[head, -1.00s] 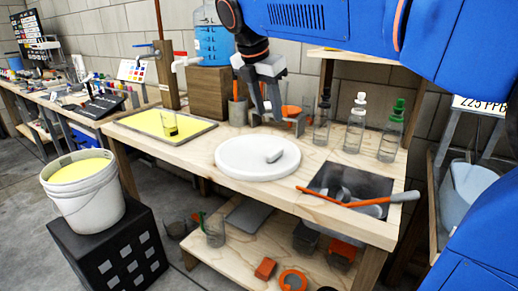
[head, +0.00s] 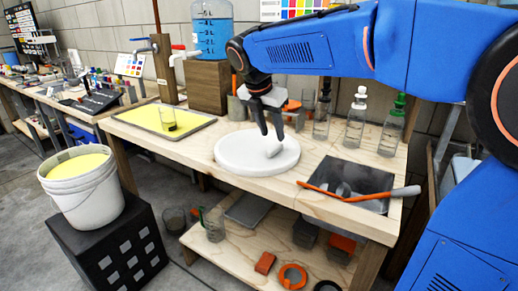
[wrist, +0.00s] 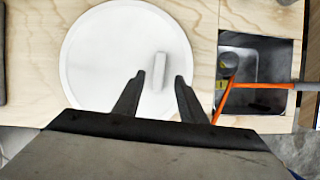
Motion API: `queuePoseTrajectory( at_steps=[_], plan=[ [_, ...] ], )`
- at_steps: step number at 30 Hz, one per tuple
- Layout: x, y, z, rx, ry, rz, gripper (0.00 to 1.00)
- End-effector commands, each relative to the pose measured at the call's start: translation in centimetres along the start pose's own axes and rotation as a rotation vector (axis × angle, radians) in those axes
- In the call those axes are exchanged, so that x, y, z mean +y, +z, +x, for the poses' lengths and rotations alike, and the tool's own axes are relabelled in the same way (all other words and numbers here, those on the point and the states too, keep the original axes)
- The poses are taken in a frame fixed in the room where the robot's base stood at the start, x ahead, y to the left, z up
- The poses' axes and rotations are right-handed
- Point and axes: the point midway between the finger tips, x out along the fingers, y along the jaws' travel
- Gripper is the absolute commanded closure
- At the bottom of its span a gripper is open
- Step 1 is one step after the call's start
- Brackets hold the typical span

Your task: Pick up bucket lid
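The bucket lid (head: 240,156) is a round white disc lying flat on the wooden workbench, with a small raised bar handle (head: 273,151) on top. It also shows in the wrist view (wrist: 100,60), with the handle (wrist: 159,71) standing on it. My gripper (head: 271,133) is over the lid, its fingers pointing down close to the handle. In the wrist view my gripper (wrist: 160,78) has its two fingers apart, with the handle lying between and slightly beyond the tips. The white bucket (head: 85,190) of yellow liquid stands on a black crate at the left.
A sunken basin (head: 375,180) with an orange-handled tool (head: 345,196) across it lies right of the lid. Several bottles (head: 355,120) stand behind on the right. Bare bench surrounds the lid's front.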

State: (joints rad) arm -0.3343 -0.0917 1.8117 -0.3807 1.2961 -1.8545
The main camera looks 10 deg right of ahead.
Motion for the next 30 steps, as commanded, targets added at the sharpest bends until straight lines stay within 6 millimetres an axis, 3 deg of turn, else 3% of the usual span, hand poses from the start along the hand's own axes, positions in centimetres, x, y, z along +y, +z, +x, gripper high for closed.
queuePoseTrajectory(
  at_steps=[5,15,24,29,30],
  plan=[
    [0.0,-0.1,1.0,0.0,0.0,0.0,0.62],
    [0.1,-0.3,5.1,0.0,0.0,0.001,0.62],
    [0.2,-0.3,5.5,0.0,0.001,0.0,0.62],
    [0.2,-0.3,5.5,0.0,0.001,0.0,0.98],
    [0.2,-0.3,5.5,0.0,0.001,0.0,1.0]
  ],
)
